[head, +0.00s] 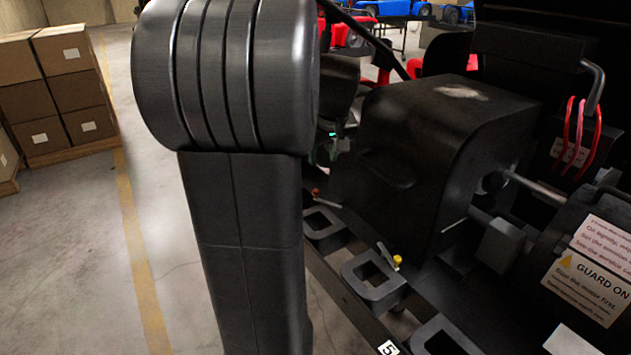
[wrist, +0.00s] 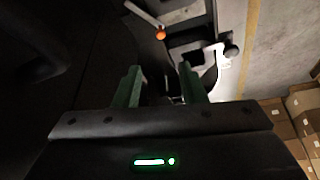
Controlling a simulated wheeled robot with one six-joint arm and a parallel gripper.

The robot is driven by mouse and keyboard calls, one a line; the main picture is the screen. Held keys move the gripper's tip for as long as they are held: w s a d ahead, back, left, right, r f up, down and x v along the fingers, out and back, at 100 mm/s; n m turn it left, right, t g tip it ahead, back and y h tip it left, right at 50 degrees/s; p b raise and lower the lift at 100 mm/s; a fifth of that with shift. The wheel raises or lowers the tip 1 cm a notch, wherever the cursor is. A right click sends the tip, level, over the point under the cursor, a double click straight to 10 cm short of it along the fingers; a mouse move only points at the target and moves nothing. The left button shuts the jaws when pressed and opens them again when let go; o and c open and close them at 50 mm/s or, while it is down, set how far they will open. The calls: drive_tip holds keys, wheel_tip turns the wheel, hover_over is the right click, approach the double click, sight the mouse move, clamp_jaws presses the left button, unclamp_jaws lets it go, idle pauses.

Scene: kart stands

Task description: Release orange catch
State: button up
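The orange catch shows in the wrist view as an orange knob (wrist: 160,34) on the end of a thin pale lever, beyond my fingertips and roughly in line with the gap between them. In the head view a small orange-red catch (head: 316,192) sits by the far frame bracket, just right of my arm. My gripper (wrist: 160,69) is open, its two green fingers apart with nothing held between them. In the head view my arm hides most of the gripper; only a small green bit shows above the catch.
A yellow catch (head: 397,261) stands on a nearer bracket. A big black housing (head: 430,135) fills the space right of the catches. Cardboard boxes (head: 65,80) stand left; the floor between is clear.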

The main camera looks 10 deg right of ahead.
sight(316, 190)
drive_tip(key=b+x, duration=0.1)
drive_tip(key=x, duration=1.2)
drive_tip(key=shift+s+a+f, duration=0.1)
drive_tip(key=shift+f, duration=0.15)
clamp_jaws()
